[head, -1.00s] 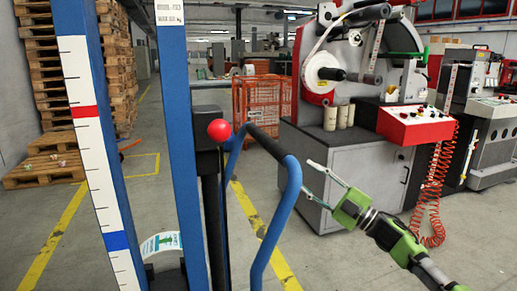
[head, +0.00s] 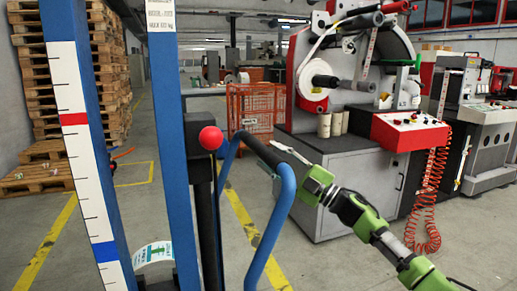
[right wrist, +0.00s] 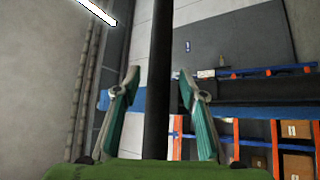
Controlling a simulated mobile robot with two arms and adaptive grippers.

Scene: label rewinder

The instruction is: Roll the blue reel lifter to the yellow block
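The blue reel lifter fills the left of the head view, with two blue uprights (head: 174,150), a white scale with red and blue bands, and a red ball knob (head: 211,138). Its blue looped handle (head: 268,240) has a black grip section (head: 258,151). My right gripper (head: 276,160) is at the upper part of this handle, beside the black grip. In the right wrist view a dark bar (right wrist: 158,80) stands between its two open fingers, with gaps on both sides. My left gripper is not in view. I see no yellow block.
A label rewinder machine (head: 345,180) with a red control panel stands close on the right, with a coiled red hose (head: 428,195). An orange mesh cage (head: 252,108) stands behind. Wooden pallets (head: 108,75) are stacked at the left. Yellow lines (head: 245,225) mark open floor.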

